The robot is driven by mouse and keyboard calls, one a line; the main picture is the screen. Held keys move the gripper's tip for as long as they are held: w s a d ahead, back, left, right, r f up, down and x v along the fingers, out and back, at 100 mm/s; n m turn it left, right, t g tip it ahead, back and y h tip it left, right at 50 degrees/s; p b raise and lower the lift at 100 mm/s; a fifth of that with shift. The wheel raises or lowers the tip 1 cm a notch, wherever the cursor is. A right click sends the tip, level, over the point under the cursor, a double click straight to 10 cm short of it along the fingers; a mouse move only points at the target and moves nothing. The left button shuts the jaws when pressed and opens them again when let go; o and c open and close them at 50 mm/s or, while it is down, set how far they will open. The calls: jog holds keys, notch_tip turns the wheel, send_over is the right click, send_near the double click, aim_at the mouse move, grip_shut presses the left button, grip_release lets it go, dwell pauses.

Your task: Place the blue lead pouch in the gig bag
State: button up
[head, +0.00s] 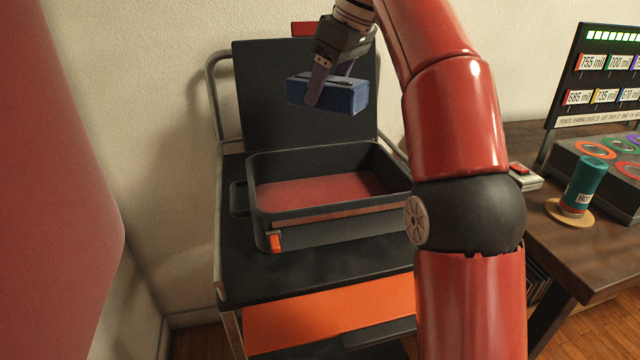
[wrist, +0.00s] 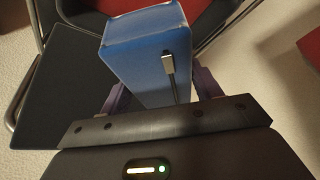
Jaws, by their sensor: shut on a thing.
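The blue lead pouch (head: 343,96) is a box-shaped blue case held in the air in my gripper (head: 318,88). In the wrist view the pouch (wrist: 140,45) sits between the two fingers of my gripper (wrist: 155,95), with a grey zip pull on its side. The gripper is shut on it. The gig bag (head: 330,206) is an open black case with a red lining, on a black cart. Its lid (head: 262,90) stands upright behind it. The pouch is above the bag, near the lid, and apart from the floor of the bag. No other items show inside the visible part of the bag.
The black cart (head: 240,272) has a grey tube frame and an orange lower panel (head: 335,312). At right, a wooden table (head: 565,245) carries a teal bottle (head: 584,184), a small red-and-white box (head: 525,176) and a display board (head: 600,75). My arm hides the bag's right side.

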notch_tip(320, 180, down, 20)
jog(key=shift+r+b, duration=0.15)
jog(key=shift+b, duration=0.8)
jog(key=shift+f, duration=0.2)
jog(key=o, duration=1)
jog(key=shift+o, duration=0.2)
jog(key=shift+r, duration=0.1)
jog(key=shift+r, duration=0.2)
jog(key=p+v, duration=0.1)
jog(key=v, duration=1.1)
